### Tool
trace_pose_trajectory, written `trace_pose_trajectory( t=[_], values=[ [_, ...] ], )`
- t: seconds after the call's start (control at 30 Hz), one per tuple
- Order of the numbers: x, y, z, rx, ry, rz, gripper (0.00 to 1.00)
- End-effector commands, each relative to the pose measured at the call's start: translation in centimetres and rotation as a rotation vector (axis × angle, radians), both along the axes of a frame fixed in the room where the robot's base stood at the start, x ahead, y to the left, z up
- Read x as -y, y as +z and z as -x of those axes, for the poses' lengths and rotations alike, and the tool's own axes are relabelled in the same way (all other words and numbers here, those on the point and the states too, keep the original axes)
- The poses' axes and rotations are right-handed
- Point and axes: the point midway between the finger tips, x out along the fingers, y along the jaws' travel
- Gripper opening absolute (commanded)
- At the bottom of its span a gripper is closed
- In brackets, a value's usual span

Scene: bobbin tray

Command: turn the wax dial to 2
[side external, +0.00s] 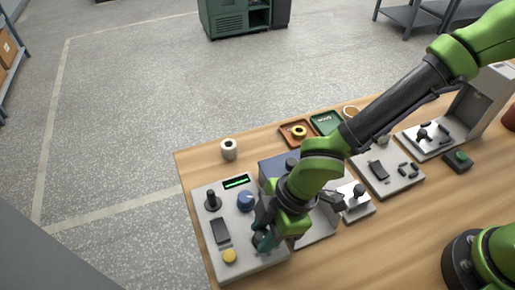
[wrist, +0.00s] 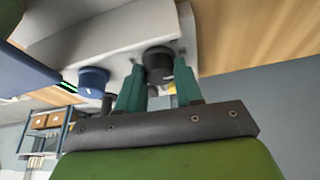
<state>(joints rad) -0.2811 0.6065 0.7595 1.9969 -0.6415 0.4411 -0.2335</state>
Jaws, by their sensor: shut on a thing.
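A grey control panel (side external: 210,237) lies at the left end of the table. A dark round dial (wrist: 157,58) sits on it, between the teal fingers of my gripper (wrist: 159,72) in the wrist view. My gripper (side external: 262,238) is shut on this dial, at the panel's right side in the side view. The fingers hide most of the dial there. A blue dial (side external: 246,200) with a white mark stands on the same panel, apart from my gripper; it also shows in the wrist view (wrist: 93,82). No wax label or scale numbers are readable.
The panel also carries a black lever (side external: 212,201), a green-lit display (side external: 236,182), a dark switch (side external: 221,231) and a yellow button (side external: 230,256). A white bobbin (side external: 229,149) stands behind the panel. A blue box (side external: 275,166) and orange tray (side external: 298,133) are nearby.

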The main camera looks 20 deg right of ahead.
Motion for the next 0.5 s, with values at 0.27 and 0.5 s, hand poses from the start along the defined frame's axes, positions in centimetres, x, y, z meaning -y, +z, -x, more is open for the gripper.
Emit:
trace_pose_trajectory(
  t=[0.27, 0.5],
  values=[
    [0.01, 0.04, -0.04, 0.001, 0.001, 0.000, 0.61],
    [0.02, 0.08, -0.03, 0.000, 0.001, 0.000, 0.61]
  ],
)
